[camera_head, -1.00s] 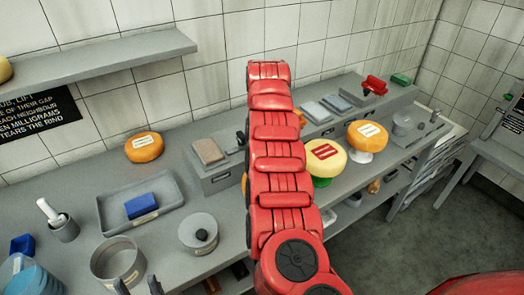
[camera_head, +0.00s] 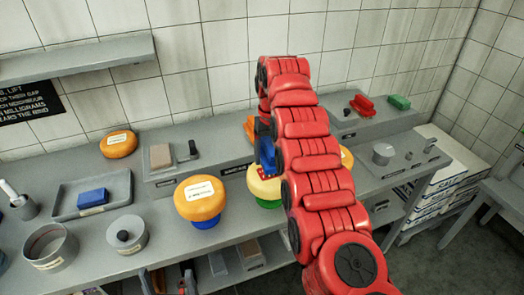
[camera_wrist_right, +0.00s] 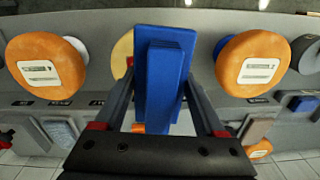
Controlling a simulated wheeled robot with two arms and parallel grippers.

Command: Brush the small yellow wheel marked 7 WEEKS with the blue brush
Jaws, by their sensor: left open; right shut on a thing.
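My right gripper (camera_wrist_right: 158,110) is shut on the blue brush (camera_wrist_right: 165,80). In the head view the blue brush (camera_head: 266,150) is upright at the left of my red right arm, over the yellow wheel (camera_head: 258,189). The yellow wheel sits on a green stand, partly covered by brush and arm; its label is mostly hidden. In the wrist view the yellow wheel (camera_wrist_right: 122,55) shows behind the brush. I cannot tell whether the brush touches it. My left gripper (camera_head: 167,284) is open and empty at the bottom edge of the head view.
An orange wheel (camera_head: 201,196) on a blue stand is left of the yellow one. Another orange wheel (camera_head: 346,157) is mostly behind my arm. An orange wheel (camera_head: 118,144) lies at the back left. A tray (camera_head: 62,210) with a blue block, a pot (camera_head: 50,249) and a lidded pot (camera_head: 127,235) stand left.

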